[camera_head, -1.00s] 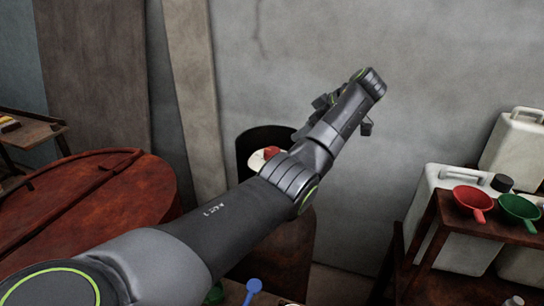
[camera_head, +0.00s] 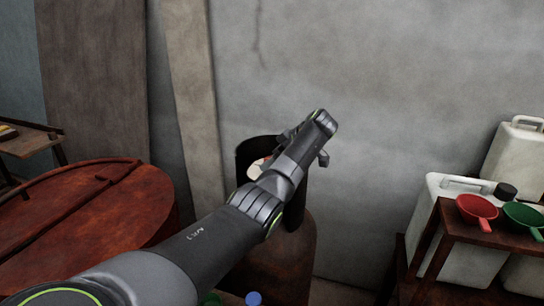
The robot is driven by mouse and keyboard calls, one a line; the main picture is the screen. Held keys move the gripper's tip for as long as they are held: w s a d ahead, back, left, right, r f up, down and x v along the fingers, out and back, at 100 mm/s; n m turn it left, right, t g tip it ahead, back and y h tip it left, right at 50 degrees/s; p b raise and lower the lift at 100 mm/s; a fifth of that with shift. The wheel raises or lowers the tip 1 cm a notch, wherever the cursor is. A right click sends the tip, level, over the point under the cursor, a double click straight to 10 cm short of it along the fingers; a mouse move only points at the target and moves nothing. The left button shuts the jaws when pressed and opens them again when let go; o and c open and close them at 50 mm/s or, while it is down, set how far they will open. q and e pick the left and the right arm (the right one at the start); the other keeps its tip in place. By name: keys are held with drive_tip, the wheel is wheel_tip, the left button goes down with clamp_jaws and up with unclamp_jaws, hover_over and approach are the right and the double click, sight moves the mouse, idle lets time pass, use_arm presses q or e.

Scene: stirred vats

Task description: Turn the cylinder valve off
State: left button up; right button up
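The gas cylinder (camera_head: 285,262) is rusty brown and stands against the wall at the picture's middle. A dark open collar (camera_head: 247,152) surrounds its top. A pale piece with some red (camera_head: 258,168), perhaps part of the valve, shows inside the collar. My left arm crosses in front and hides most of the cylinder top and valve. My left gripper (camera_head: 306,146) is at the arm's end, over the collar's right side. Its fingers are mostly hidden behind the wrist, and contact with the valve cannot be seen. My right gripper is not in view.
A large round rust-red vat lid (camera_head: 110,215) fills the left. A rack (camera_head: 470,225) at right holds a red funnel (camera_head: 477,208) and a green funnel (camera_head: 523,216), with white jerrycans (camera_head: 450,188) behind. A plank (camera_head: 190,90) leans on the wall. A small table (camera_head: 28,142) stands far left.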

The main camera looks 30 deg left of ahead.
use_arm(q)
drive_tip(key=shift+a+f, duration=0.45)
drive_tip(key=shift+f, duration=0.1)
drive_tip(key=c, duration=1)
drive_tip(key=shift+r, duration=0.1)
